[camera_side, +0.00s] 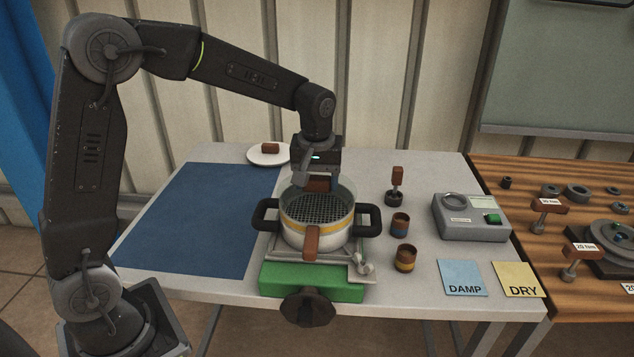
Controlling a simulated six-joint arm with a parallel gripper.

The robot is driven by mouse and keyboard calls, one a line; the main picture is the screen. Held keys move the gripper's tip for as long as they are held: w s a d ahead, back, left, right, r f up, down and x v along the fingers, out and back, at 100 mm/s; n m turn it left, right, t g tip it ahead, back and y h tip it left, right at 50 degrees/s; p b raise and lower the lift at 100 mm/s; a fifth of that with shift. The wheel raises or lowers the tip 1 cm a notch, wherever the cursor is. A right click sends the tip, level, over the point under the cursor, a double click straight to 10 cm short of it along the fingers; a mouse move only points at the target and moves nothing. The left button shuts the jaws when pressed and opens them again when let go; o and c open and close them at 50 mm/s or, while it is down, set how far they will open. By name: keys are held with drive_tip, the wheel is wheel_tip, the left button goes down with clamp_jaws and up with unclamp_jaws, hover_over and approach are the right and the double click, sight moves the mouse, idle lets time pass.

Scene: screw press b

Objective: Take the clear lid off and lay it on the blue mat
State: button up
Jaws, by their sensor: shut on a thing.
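The clear lid (346,188) shows as a faint transparent shape at the top of a round, pale vessel (300,239) with a yellow band. A dark mesh shows through inside the vessel. My gripper (318,181) points down over the vessel and is shut on a brown grip at the lid's top; the fingertips are partly hidden. I cannot tell whether the lid touches the vessel's rim or is slightly above it. The blue mat (200,215) lies flat and empty on the table, left of the vessel.
The vessel has black handles (266,215) on both sides and sits over a green base (312,282) with a dark front knob. A white plate (255,158) holding a brown block stands behind. Cups (401,224), a stamp-like tool (396,184) and a grey device (470,218) stand right.

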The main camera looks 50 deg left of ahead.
drive_tip(key=shift+r, duration=0.5)
drive_tip(key=shift+r, duration=0.4)
idle(0.3)
